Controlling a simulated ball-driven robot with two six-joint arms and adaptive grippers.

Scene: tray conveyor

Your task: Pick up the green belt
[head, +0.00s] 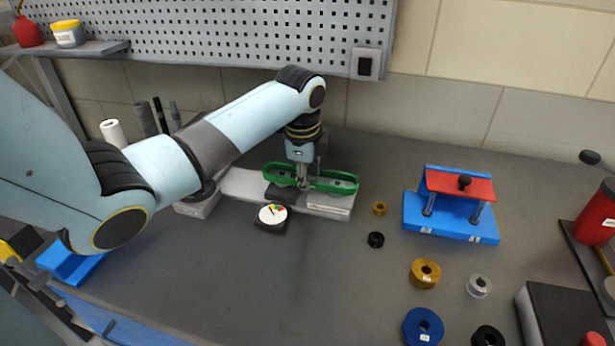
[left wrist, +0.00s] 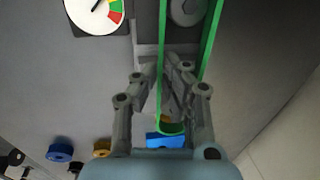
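The green belt (head: 340,186) is a long loop around pulleys on a pale grey base (head: 330,206) on the bench. My left gripper (head: 304,184) points down over the belt's middle. In the left wrist view the belt (left wrist: 209,40) runs lengthwise, with its rounded end near the gripper. My left gripper's fingers (left wrist: 163,75) lie on either side of one belt strand, close to it. I cannot tell whether they grip it. Part of the belt is hidden behind the fingers. My right gripper is not in view.
A dial gauge (head: 272,215) sits just in front of the base. A blue and red fixture (head: 450,215) stands to the right. Gold, black, blue and clear wheels (head: 425,273) lie at the front right. A pegboard (head: 230,30) is behind. The bench's front middle is clear.

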